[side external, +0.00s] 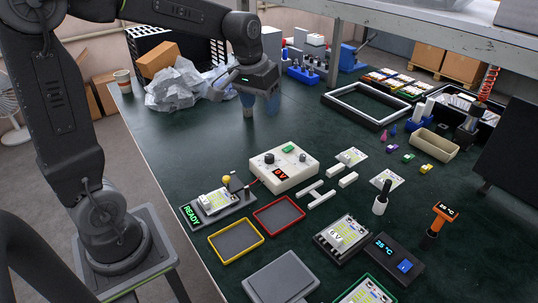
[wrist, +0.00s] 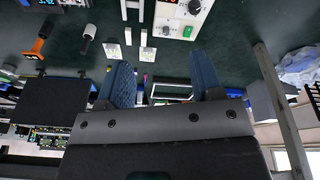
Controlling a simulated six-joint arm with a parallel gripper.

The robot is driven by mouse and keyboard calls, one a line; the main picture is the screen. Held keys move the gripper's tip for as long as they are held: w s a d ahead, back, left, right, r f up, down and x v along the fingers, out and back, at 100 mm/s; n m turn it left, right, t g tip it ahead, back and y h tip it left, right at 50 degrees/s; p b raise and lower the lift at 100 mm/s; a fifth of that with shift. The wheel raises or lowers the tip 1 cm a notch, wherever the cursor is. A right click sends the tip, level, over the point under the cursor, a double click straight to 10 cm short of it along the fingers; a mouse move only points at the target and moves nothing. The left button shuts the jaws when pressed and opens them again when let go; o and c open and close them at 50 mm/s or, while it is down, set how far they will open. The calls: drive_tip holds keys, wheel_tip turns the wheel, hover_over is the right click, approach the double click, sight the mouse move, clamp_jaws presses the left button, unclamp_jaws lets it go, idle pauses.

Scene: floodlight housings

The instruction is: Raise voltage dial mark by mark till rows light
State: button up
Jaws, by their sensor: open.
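The white power supply box (side external: 283,167) stands mid-table, with a black dial (side external: 269,158) at its left, a second knob (side external: 303,157) at its right, a green button (side external: 288,149) and a red display that seems to read 0 V. Its face also shows at the top of the wrist view (wrist: 182,18). A board with yellow rows (side external: 216,200) sits in a dark fixture showing READY; I see no row clearly lit. My gripper (side external: 260,106) is open and empty, above the table behind the box and apart from it. Its two blue fingers are spread in the wrist view (wrist: 163,80).
A red tray (side external: 279,216) and a yellow tray (side external: 236,240) lie in front of the box. White bars (side external: 315,195) lie to its right. A board marked 6 V (side external: 342,236) and a thermometer unit (side external: 393,259) stand front right. Crumpled plastic (side external: 180,85) lies behind left.

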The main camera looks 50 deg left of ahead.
drive_tip(key=w+a+f+n+g, duration=0.1)
drive_tip(key=w+a+f, duration=0.4)
drive_tip(key=n+g, duration=0.1)
drive_tip(key=n, duration=0.1)
approach(269, 156)
drive_tip(key=shift+h, duration=0.3)
drive_tip(key=f, duration=0.9)
drive_tip(key=shift+w+a+f, duration=0.2)
drive_tip(key=shift+w, duration=0.1)
drive_tip(key=c, duration=0.9)
